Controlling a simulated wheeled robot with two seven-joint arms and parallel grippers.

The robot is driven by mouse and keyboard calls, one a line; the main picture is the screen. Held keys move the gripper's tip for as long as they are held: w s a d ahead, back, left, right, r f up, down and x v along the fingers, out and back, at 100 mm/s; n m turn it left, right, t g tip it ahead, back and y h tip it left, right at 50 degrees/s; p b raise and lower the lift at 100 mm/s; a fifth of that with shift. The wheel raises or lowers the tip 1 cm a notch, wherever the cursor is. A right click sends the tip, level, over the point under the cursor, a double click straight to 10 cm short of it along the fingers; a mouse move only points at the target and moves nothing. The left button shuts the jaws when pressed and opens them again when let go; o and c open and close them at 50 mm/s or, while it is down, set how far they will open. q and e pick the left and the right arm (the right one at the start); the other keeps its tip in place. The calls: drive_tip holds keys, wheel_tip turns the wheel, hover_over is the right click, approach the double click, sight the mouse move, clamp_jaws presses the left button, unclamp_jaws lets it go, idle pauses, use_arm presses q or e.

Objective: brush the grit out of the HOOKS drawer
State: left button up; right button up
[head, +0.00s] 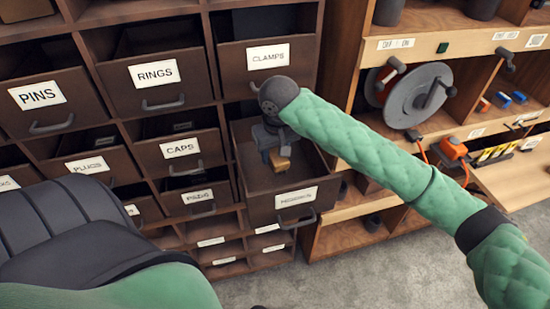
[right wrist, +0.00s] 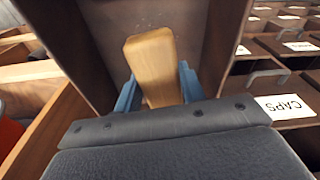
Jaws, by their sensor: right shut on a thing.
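The HOOKS drawer (head: 292,206) is pulled out in the middle of the head view; its label is hard to read there. My right gripper (head: 277,153) is inside the drawer, pointing down. It is shut on a tan wooden block-like handle, likely the brush (head: 279,162). In the right wrist view the wooden brush (right wrist: 152,62) stands between the blue-grey fingers (right wrist: 157,90), over the drawer floor. Its bristles are hidden. Small pale specks of grit (right wrist: 150,22) show on the drawer floor beyond it. My left gripper is not in view.
Drawers labelled PINS (head: 38,96), RINGS (head: 158,74), CLAMPS (head: 267,56) and CAPS (head: 180,148) surround it to the left and above. At the right, a wooden shelf holds a reel (head: 418,95) and an orange tool (head: 453,148). Grey floor lies below.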

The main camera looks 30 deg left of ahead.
drive_tip(key=shift+r, duration=3.3)
